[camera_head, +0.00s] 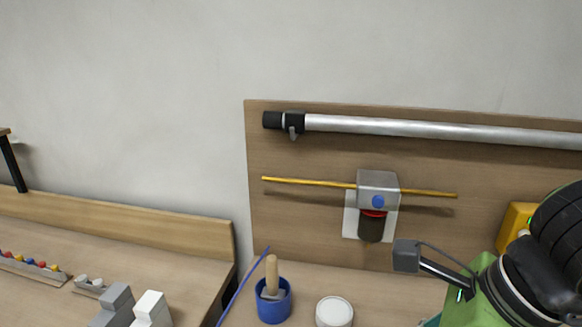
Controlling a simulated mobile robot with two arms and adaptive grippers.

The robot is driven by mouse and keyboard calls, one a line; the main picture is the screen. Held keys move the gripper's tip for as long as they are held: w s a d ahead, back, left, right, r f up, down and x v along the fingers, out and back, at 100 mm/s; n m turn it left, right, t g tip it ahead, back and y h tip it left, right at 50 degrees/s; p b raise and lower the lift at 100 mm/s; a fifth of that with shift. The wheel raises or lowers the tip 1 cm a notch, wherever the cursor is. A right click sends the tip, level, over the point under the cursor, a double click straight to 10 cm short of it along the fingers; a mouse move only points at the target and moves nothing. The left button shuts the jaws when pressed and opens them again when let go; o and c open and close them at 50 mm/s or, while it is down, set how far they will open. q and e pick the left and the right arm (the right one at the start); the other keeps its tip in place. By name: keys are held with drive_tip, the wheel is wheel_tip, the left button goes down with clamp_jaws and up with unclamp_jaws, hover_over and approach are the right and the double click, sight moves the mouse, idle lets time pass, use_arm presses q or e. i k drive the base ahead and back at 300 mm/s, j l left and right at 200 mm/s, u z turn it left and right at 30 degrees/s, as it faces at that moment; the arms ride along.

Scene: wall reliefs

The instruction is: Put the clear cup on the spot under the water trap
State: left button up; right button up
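The water trap (371,224) is on the upright wooden board, a dark bowl with a red ring hanging under a grey block with a blue knob. A thin yellow pipe runs through the block. The bench area below the trap is partly visible, but I cannot make out a marked spot there. I cannot identify a clear cup in this view. A round white-topped item (335,311) stands at the lower edge, left of the trap; I cannot tell what it is. Neither gripper's fingers show.
A blue pot (274,307) holds a wooden-handled tool. A grey pipe (420,129) crosses the board. Grey and white blocks (150,310) and a strip of coloured pieces (32,265) are on the left bench. Green and black arm parts fill the lower right.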

sight(362, 284)
drive_tip(key=k, duration=0.95)
